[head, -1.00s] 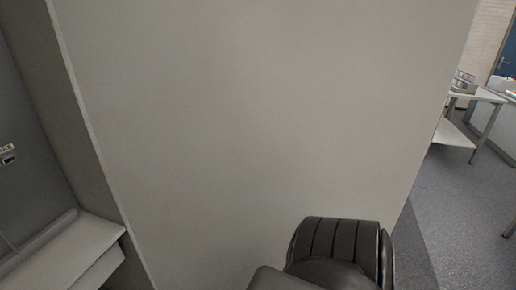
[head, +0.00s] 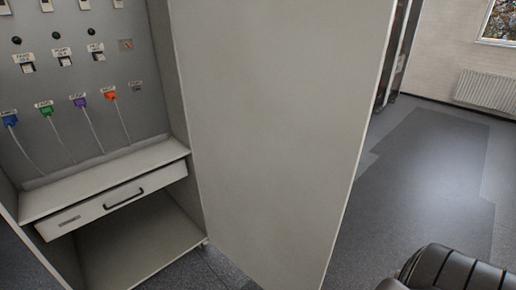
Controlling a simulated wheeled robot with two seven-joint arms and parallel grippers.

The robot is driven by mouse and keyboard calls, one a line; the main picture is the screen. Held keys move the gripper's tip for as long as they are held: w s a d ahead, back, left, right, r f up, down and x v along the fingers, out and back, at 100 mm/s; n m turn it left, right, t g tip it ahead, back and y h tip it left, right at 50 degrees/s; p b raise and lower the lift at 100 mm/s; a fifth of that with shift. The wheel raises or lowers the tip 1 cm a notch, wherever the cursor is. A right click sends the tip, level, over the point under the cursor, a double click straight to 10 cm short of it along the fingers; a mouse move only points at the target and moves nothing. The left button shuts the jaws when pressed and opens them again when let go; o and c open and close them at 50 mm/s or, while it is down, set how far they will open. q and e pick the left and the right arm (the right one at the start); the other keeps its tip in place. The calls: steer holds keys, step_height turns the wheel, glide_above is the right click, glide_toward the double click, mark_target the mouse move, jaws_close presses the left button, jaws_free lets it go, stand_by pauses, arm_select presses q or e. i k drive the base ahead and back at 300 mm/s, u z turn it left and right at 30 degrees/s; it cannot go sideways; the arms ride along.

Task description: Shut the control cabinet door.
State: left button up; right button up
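The control cabinet door (head: 275,125) is a tall plain light-grey panel standing wide open in the middle of the head view. Its left edge meets the right side of the cabinet. The open control cabinet (head: 160,155) fills the left side. Inside are a panel with switches and coloured plugs on cables, and a drawer (head: 115,200) with a dark handle. Neither gripper's fingers are in view.
Clear grey floor (head: 420,180) lies right of the door. A radiator (head: 485,90) is on the far wall under a window. A dark upright frame (head: 397,50) stands behind the door's right edge.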

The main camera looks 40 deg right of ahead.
mark_target(280, 96)
steer(key=u, duration=2.7)
steer(key=k, duration=2.85)
steer(key=z, duration=1.8)
steer(key=i, duration=0.5)
steer(key=u, duration=1.5)
